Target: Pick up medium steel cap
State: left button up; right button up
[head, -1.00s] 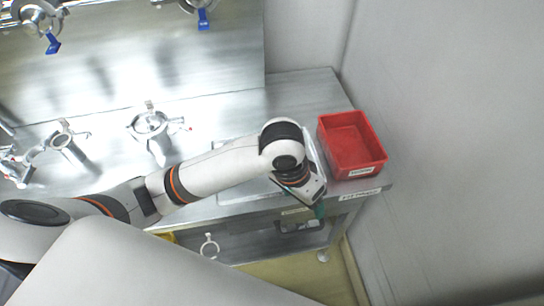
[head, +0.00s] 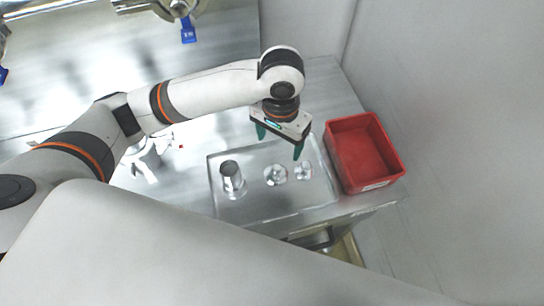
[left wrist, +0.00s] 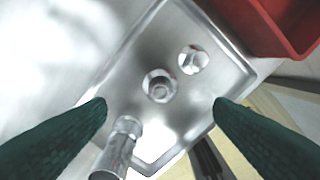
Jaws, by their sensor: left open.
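Three steel pieces stand in a shallow metal tray (head: 226,205). The middle one, a round cap (head: 275,175), looks medium in size; it also shows in the left wrist view (left wrist: 160,86). A smaller cap (head: 304,171) is to its right, and a taller steel cylinder (head: 232,182) is to its left. My left gripper (head: 279,141) is open and empty above the tray's back edge. In the left wrist view its green fingers (left wrist: 160,106) are spread on either side of the middle cap, apart from it. My right gripper is not in view.
A red bin (head: 366,155) stands right of the tray on the steel table. A steel fitting (head: 146,160) stands to the left, partly behind my arm. A wall rises on the right. The bench surface around the tray is mostly clear.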

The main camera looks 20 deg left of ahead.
pick_arm(q)
send_over(276, 169)
jog(key=f, duration=0.5)
jog(key=shift+w+d+f, duration=0.1)
jog(key=shift+w+d, duration=0.1)
jog(key=shift+d, duration=0.05)
jog(key=shift+w+f, duration=0.1)
jog(key=shift+f, duration=0.25)
jog(key=f, duration=0.1)
jog(key=f+p, duration=0.1)
jog(key=f, duration=0.3)
jog(key=shift+a+p, duration=0.3)
jog(key=shift+f, duration=0.2)
jog(key=c, duration=1)
jog(key=shift+s, duration=0.25)
jog(key=c, duration=0.6)
jog(key=shift+f, duration=0.1)
grip_shut()
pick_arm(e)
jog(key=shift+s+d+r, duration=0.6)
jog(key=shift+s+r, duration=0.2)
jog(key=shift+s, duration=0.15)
